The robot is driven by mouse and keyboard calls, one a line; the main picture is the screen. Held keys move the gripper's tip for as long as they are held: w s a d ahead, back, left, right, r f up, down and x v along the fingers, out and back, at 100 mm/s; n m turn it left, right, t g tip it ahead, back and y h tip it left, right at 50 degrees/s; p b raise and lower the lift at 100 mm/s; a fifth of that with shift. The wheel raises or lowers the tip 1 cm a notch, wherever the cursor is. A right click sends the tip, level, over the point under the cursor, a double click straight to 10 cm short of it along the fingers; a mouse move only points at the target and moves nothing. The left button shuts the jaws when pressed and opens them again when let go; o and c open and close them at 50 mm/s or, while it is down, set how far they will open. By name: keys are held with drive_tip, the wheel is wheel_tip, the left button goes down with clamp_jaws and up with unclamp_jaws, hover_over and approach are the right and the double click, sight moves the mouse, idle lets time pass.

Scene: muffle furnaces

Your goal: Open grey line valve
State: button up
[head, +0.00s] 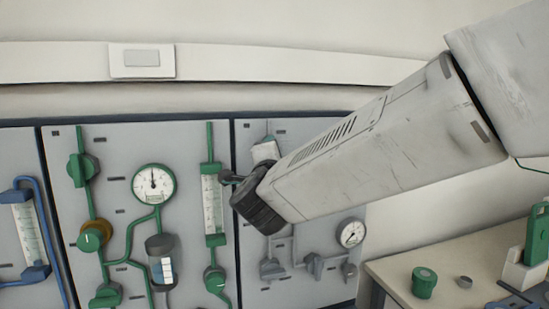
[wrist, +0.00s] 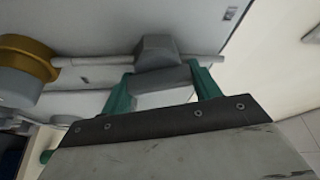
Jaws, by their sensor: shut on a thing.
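The grey line valve (wrist: 153,48) is a grey block on a thin grey pipe on the panel in the wrist view. My gripper (wrist: 162,78) has green fingers on either side of its grey handle and is shut on it. The handle lies crosswise between the fingers, close to the panel. In the head view my gripper (head: 267,146) shows only in part at the top of the right-hand panel. My arm covers much of that panel there, and the valve cannot be made out.
Left of the valve, a grey knob with a brass ring (wrist: 30,58) sits on the same line. The neighbouring panel has a green line with a gauge (head: 154,184). A round gauge (head: 351,232) is below my arm. A bench (head: 390,270) with a green jar (head: 424,283) stands right.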

drive_tip(key=shift+m+g, duration=0.6)
drive_tip(key=shift+m, duration=0.9)
drive_tip(key=o, duration=1)
drive_tip(key=s, duration=0.7)
drive_tip(key=shift+s+a, duration=0.35)
drive_tip(key=shift+a, duration=0.05)
